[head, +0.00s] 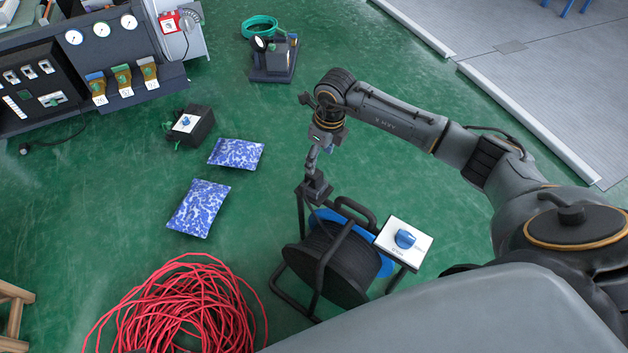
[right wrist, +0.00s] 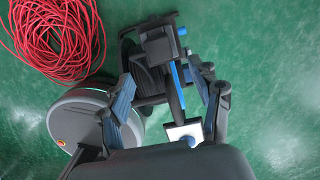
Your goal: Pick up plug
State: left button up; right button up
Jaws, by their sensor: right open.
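A dark, blocky plug (head: 316,190) sits at the top of the black cable reel (head: 335,262), at its upper left frame corner. In the right wrist view the plug (right wrist: 160,45) shows as a dark block above the reel's frame. My right gripper (head: 319,158) points down just above the plug in the head view. My left gripper is not in view.
A white panel with a blue knob (head: 404,239) stands beside the reel. A red cable coil (head: 175,310) lies at the front left. Two blue-and-white bags (head: 198,208) and a black box (head: 190,125) lie farther left. Green floor is clear between them.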

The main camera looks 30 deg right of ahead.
aim_at(316, 174)
jog(key=f, duration=0.3)
jog(key=shift+w+a+f+b, duration=0.15)
jog(key=shift+w+f+b, duration=0.05)
jog(key=shift+f+b, duration=0.15)
jog(key=f, duration=0.3)
jog(key=w+f+b, duration=0.1)
jog(key=f, duration=0.1)
jog(key=shift+a, duration=0.25)
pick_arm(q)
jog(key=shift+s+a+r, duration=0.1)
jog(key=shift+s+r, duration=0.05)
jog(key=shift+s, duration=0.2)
pick_arm(e)
jog(key=shift+r, duration=0.1)
jog(key=shift+c, duration=0.4)
grip_shut()
